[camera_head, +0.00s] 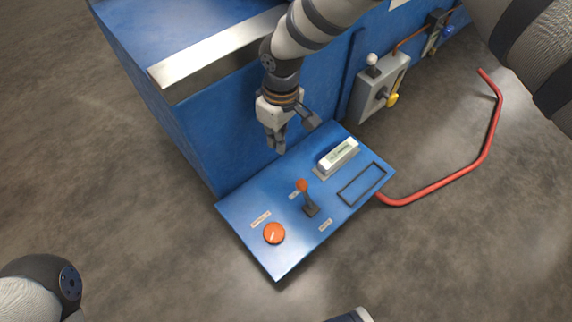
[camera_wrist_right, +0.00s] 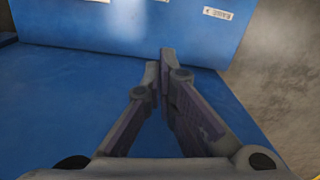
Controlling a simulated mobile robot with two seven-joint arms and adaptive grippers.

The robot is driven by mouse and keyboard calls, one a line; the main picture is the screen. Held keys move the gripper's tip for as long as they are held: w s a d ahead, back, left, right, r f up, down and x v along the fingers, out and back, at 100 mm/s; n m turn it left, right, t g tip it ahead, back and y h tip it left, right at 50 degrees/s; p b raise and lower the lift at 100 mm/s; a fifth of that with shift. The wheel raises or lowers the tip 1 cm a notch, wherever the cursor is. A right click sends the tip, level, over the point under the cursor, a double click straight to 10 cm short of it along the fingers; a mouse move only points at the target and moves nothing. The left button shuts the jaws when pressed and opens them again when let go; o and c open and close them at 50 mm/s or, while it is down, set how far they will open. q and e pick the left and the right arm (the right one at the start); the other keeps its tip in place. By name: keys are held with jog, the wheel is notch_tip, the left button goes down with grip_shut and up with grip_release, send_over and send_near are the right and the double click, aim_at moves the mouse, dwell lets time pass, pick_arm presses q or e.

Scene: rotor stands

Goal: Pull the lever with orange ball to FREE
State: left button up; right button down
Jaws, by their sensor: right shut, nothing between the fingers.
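The lever with the orange ball (camera_head: 302,185) stands on the sloped blue panel. Its dark stem leans from the base up toward the upper left. Small white labels lie on both sides of it, too small to read. My right gripper (camera_head: 279,147) hangs above and behind the panel's far edge, apart from the lever. In the right wrist view my right gripper (camera_wrist_right: 165,58) has its fingers together with nothing between them, over a blue surface. The lever does not show there. My left gripper is out of view; only part of my left arm shows at lower left.
The panel also carries an orange round knob (camera_head: 274,233), a white display box (camera_head: 338,155) and a dark rectangular frame (camera_head: 362,184). A grey switch box (camera_head: 378,88) is on the blue wall. A red rail (camera_head: 450,175) curves at right. Space above the panel's near side is clear.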

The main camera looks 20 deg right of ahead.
jog(key=b, duration=0.4)
send_over(278, 181)
notch_tip(278, 181, down, 11)
jog(key=shift+r, duration=0.1)
jog(key=shift+s+d+r+p, duration=0.25)
jog(key=shift+s+d+r, duration=0.1)
jog(key=shift+s+r, duration=0.2)
jog(key=shift+s+d+r+p, duration=0.25)
jog(key=shift+s+d+r, duration=0.1)
jog(key=shift+s+r, duration=0.15)
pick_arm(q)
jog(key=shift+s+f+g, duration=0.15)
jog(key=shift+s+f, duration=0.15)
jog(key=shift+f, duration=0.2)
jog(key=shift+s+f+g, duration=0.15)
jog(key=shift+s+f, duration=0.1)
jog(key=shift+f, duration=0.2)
pick_arm(e)
jog(key=shift+s+d, duration=0.3)
jog(key=shift+s, duration=0.2)
jog(key=shift+r, duration=0.1)
pick_arm(q)
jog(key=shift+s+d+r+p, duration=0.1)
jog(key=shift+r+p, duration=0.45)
jog(key=shift+p, duration=0.4)
pick_arm(e)
jog(key=shift+s+d+r+t, duration=0.1)
jog(key=shift+s+r+t, duration=0.2)
jog(key=shift+s+t, duration=0.1)
